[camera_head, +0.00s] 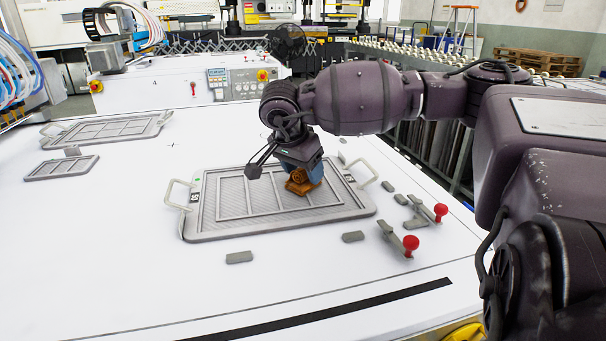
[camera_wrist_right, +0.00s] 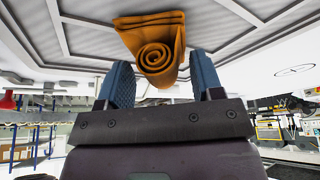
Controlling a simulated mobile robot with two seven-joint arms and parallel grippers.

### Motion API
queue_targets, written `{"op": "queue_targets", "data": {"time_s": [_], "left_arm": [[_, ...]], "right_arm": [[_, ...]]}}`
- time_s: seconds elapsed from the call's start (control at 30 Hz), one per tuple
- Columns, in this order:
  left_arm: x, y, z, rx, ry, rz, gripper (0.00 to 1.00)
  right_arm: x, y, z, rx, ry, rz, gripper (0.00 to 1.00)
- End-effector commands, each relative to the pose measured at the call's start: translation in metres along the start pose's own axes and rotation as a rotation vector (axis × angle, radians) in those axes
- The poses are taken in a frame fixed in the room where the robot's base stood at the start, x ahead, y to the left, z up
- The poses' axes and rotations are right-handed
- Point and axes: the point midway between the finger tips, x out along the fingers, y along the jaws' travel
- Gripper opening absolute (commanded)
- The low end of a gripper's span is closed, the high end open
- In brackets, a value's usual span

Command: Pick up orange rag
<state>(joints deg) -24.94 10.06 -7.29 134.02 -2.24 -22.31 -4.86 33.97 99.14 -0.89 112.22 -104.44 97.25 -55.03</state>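The orange rag (camera_head: 302,187) is rolled up and lies on the grey framed panel (camera_head: 214,222), right of its middle. Its spiral end also faces the camera in the right wrist view (camera_wrist_right: 156,48). My right gripper (camera_head: 307,172) points down at the rag from above. In the wrist view its two blue fingers (camera_wrist_right: 162,75) are apart, on either side of the roll's near end, with a visible gap at each side. In the head view the gripper hides part of the rag. My left gripper is not in view.
The panel has raised wire handles (camera_head: 178,194) at both ends. Two red-knobbed clamps (camera_head: 398,240) and several small grey blocks (camera_head: 239,257) stand around it. Another framed panel (camera_head: 107,131) lies at the back left. The white table (camera_head: 130,260) is clear at the front left.

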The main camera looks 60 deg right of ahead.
Motion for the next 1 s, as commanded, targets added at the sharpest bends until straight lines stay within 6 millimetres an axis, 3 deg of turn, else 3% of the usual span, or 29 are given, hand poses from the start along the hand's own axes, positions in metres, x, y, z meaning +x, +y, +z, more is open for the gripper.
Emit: {"op": "queue_targets", "data": {"time_s": [0.03,0.3,0.67,0.87,1.0], "left_arm": [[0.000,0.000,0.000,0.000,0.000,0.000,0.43],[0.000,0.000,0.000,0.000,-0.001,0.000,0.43],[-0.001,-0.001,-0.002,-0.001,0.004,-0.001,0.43],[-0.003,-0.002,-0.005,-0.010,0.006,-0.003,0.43],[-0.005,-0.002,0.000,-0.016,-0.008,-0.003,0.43]], "right_arm": [[0.000,0.000,0.000,0.000,0.000,0.000,0.52],[0.000,0.000,0.000,0.000,0.000,0.000,0.13],[-0.010,0.000,-0.004,0.001,0.000,-0.002,0.12],[-0.044,-0.001,-0.018,0.003,0.002,-0.008,0.12],[-0.078,0.000,-0.032,0.004,0.003,-0.008,0.12]]}}
